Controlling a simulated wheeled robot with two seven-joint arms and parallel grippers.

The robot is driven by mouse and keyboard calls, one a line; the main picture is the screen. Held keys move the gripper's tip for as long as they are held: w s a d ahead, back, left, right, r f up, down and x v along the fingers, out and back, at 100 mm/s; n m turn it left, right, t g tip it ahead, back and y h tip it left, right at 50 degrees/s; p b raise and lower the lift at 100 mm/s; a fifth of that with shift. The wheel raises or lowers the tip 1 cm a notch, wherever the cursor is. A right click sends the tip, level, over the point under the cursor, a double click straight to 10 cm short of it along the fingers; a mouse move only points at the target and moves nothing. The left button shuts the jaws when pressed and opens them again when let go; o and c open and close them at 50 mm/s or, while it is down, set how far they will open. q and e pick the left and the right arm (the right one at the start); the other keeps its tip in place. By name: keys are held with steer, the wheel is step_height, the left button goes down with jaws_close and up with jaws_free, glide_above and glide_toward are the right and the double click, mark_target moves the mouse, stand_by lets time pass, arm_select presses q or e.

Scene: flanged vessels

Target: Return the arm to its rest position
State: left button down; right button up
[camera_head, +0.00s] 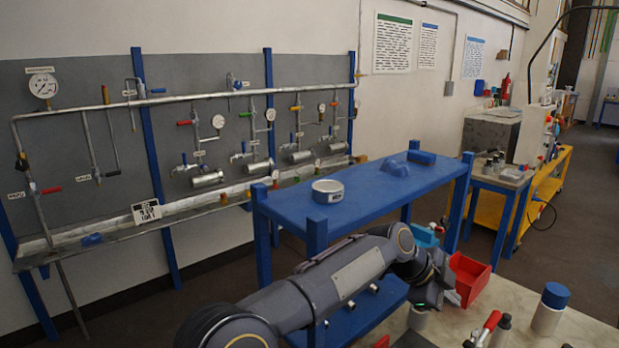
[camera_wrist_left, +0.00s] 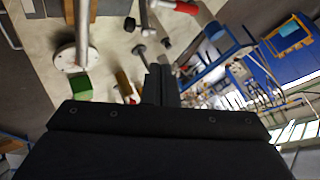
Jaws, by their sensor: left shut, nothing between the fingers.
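My left arm reaches in from the lower left of the head view, passing in front of the blue table. My left gripper (camera_head: 452,297) is at the arm's far end, above the pale worktop and beside a red bin; the wrist partly hides it. In the left wrist view its two dark fingers (camera_wrist_left: 160,84) are together with nothing between them. My right gripper is not seen in either view.
A blue table (camera_head: 350,192) with a grey flanged ring (camera_head: 328,191) stands behind my arm. The red bin (camera_head: 469,279), a blue-capped container (camera_head: 550,309) and a red-handled valve (camera_head: 488,327) are close to the gripper. A pipe panel (camera_head: 215,130) lines the wall.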

arm_select(q)
steer(key=a+r+n+t+y, duration=0.1)
steer(key=a+r+n, duration=0.2)
steer(key=a, duration=0.6)
steer(key=a+r+n+t, duration=0.1)
steer(key=a+r+n, duration=0.2)
steer(key=a, duration=0.5)
steer(key=s+a+n+t+y, duration=0.1)
steer(key=s+a+n, duration=0.25)
steer(key=a, duration=0.55)
steer(key=s+a+n+y, duration=0.1)
steer(key=s+a+n, duration=0.25)
steer(key=a, duration=0.55)
steer(key=s+a+f+n, duration=0.4)
steer(key=s, duration=0.3)
steer(key=s+a+f+n+t+y, duration=0.1)
steer(key=s+a+f+n, duration=0.3)
steer(key=s, duration=0.3)
steer(key=s+a+f+n+y, duration=0.1)
steer(key=s+a+f+n, duration=0.3)
steer(key=s+a+n, duration=0.2)
steer(key=shift+s+a+f, duration=0.15)
steer(key=shift+s+a, duration=0.05)
steer(key=shift+s, duration=0.85)
steer(key=shift+d, duration=0.1)
